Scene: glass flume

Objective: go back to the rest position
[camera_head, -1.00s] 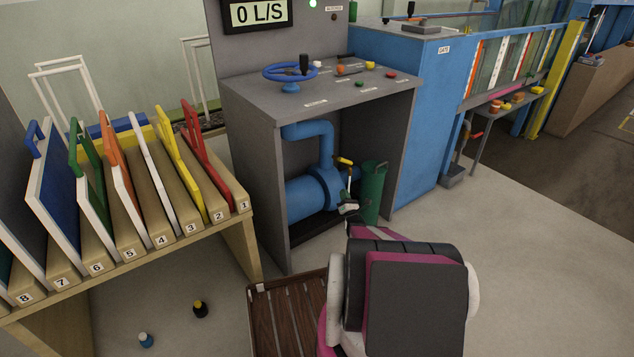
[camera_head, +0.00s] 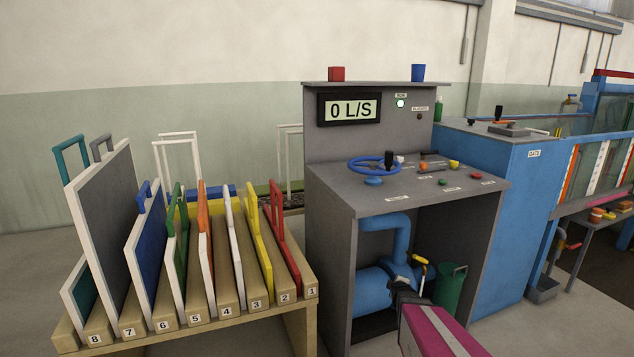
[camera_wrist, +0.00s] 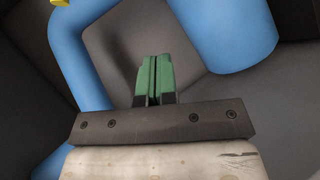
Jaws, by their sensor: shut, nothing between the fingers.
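My arm reaches up from the bottom of the head view, its magenta link leading to a dark wrist end in front of the grey console's open bay. The fingertips cannot be made out there. In the wrist view, the green fingers of my gripper (camera_wrist: 153,78) are pressed together with nothing between them. They point into the bay, with a blue pipe (camera_wrist: 77,55) to the left and a blue cylinder (camera_wrist: 232,35) to the upper right. The grey console (camera_head: 330,225) stands around the bay. Whether the fingers touch anything is not clear.
A blue pipe (camera_head: 386,237), a yellow handle (camera_head: 420,261) and a green bin (camera_head: 450,287) are close to my arm. A wooden rack (camera_head: 195,322) of numbered coloured panels stands left. A blue cabinet (camera_head: 505,220) stands right. Some floor shows at the lower right.

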